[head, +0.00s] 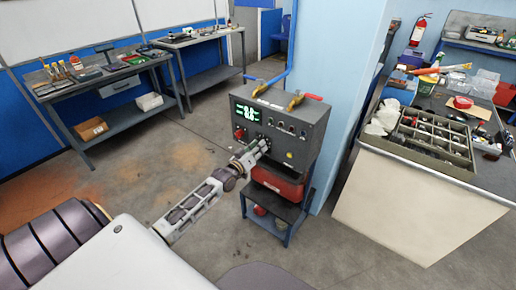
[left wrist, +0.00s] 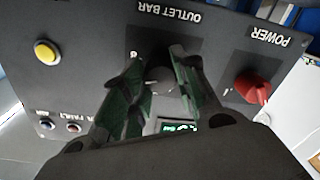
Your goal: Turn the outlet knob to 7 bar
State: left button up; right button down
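The outlet knob (left wrist: 160,82) is a dark round knob under the "OUTLET BAR" label on the grey panel, upside down in the left wrist view. In the head view my left gripper (head: 262,146) reaches the front of the grey machine (head: 305,128). Its green display (head: 248,112) is lit, with digits too small to read surely. My right gripper is not in view.
A red POWER knob (left wrist: 253,88) sits beside the outlet knob, and a yellow button (left wrist: 47,51) is on the other side. A red bin (head: 277,183) is below the panel. A workbench (head: 420,205) stands at right, with open floor between.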

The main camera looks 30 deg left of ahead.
pick_arm(q)
jog(key=o, duration=0.4)
jog(key=shift+s, duration=0.15)
jog(key=s, duration=1.1)
jog(key=shift+s+a, duration=0.25)
jog(key=shift+s, duration=0.05)
dwell(0.5)
dwell(0.6)
